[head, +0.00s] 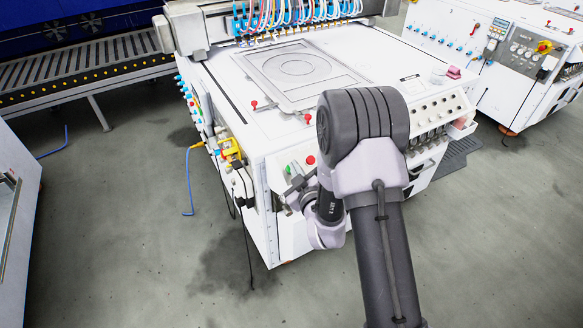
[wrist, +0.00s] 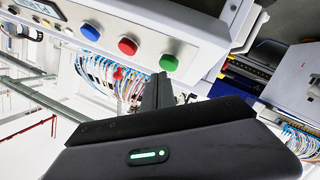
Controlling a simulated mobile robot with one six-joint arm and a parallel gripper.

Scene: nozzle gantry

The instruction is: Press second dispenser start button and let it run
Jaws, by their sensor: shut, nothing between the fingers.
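The white dispenser machine (head: 215,90) stands in front of me, with nozzles and tubes over its top. In the wrist view, a green button (wrist: 169,62) sits on the white panel, with a red button (wrist: 128,46) and a blue button (wrist: 90,32) beside it. My gripper (wrist: 160,78) is shut and empty, its tips just below the green button in the picture. I cannot tell whether they touch it. In the head view my gripper (head: 293,190) is at the machine's front corner, and my arm hides part of the front.
A flat plate with a round outline (head: 297,66) lies on the machine top. A red knob (head: 310,160) stands at the front edge. A second white machine (head: 500,60) is at the back right. A roller conveyor (head: 85,68) is at the back left. The left floor is mostly clear, with a blue hose (head: 188,185).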

